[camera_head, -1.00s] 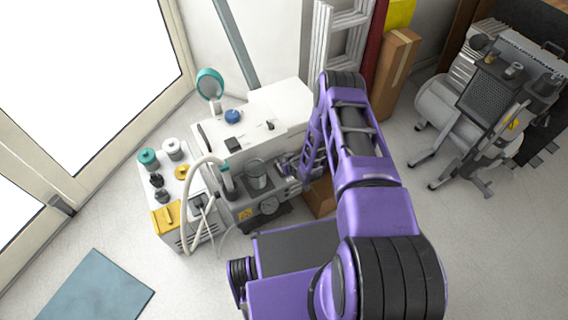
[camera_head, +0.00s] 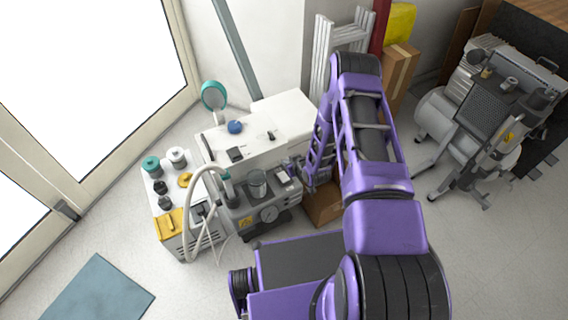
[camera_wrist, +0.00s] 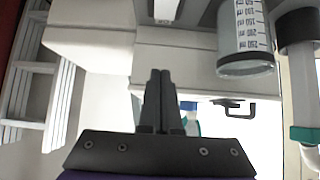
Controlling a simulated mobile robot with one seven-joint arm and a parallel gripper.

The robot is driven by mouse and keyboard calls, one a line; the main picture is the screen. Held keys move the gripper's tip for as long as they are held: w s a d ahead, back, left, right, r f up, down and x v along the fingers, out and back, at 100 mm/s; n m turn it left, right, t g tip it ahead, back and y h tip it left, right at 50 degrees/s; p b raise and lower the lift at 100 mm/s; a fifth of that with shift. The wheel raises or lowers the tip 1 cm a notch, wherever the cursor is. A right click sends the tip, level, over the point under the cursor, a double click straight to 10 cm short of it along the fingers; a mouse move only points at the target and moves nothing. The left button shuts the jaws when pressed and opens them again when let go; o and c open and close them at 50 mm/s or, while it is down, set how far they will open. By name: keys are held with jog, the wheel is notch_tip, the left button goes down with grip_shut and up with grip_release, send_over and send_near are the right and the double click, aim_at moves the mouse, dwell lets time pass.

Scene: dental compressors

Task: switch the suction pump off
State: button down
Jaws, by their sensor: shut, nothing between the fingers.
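The suction pump (camera_head: 246,220) is a grey unit with a round gauge (camera_head: 269,214), a clear jar (camera_head: 257,186) and a pale hose (camera_head: 190,205). It stands in front of a white cabinet. My gripper (camera_head: 292,168) is at the pump's right rear side, partly hidden by my arm. In the wrist view my gripper (camera_wrist: 160,74) is shut and empty, its fingertips below a small pale block with a dark end (camera_wrist: 166,10), which may be the switch. The graduated jar (camera_wrist: 245,38) is to the right. I cannot tell the switch's position or whether the fingers touch it.
A white cabinet (camera_head: 270,145) with a blue knob is behind the pump. A small unit with bottles and a yellow tray (camera_head: 170,224) is at its left. A cardboard box (camera_head: 322,206) is close on the right. A compressor (camera_head: 490,110) stands far right.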

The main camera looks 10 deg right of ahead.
jog(key=v, duration=0.3)
jog(key=shift+r, duration=0.5)
